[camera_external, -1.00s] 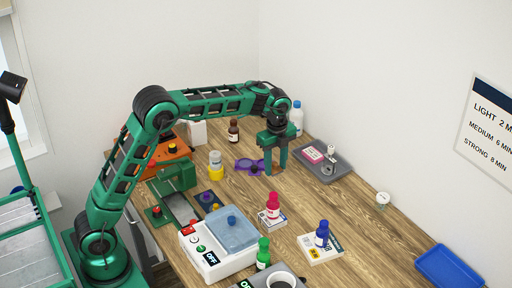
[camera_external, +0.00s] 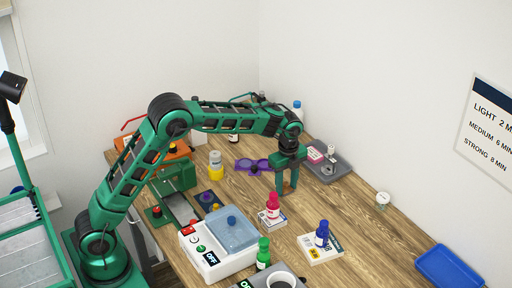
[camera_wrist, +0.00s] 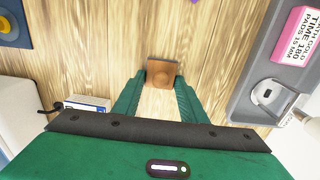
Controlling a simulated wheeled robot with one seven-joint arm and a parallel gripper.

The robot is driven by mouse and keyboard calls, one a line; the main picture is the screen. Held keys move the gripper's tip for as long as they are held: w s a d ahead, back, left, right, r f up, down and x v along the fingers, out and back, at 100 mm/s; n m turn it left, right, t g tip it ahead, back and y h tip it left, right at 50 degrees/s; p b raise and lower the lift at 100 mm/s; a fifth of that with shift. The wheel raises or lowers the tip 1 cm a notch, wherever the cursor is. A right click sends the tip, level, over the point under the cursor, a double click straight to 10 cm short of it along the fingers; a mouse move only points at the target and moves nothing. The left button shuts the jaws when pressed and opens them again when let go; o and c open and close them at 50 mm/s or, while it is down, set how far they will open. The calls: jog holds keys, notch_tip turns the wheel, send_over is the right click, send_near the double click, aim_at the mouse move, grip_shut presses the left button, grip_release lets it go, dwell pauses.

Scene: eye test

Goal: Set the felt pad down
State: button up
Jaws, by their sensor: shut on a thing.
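My gripper (camera_external: 284,190) is over the wooden table, between the purple piece and the red-capped bottle. It is shut on a small brown square piece, which I take to be the felt pad (camera_wrist: 162,73). In the outside view only a bit of brown (camera_external: 289,187) shows between the fingers. I cannot tell whether the pad touches the table.
A grey tray (camera_external: 338,172) with a pink block (camera_external: 314,155) lies to the right. A purple piece (camera_external: 247,165) lies left of the gripper. A red-capped bottle (camera_external: 272,206) on a box and a blue-capped bottle (camera_external: 322,234) stand nearer.

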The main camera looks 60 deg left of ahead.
aim_at(287, 184)
jog(key=shift+f, duration=0.1)
jog(key=o, duration=1)
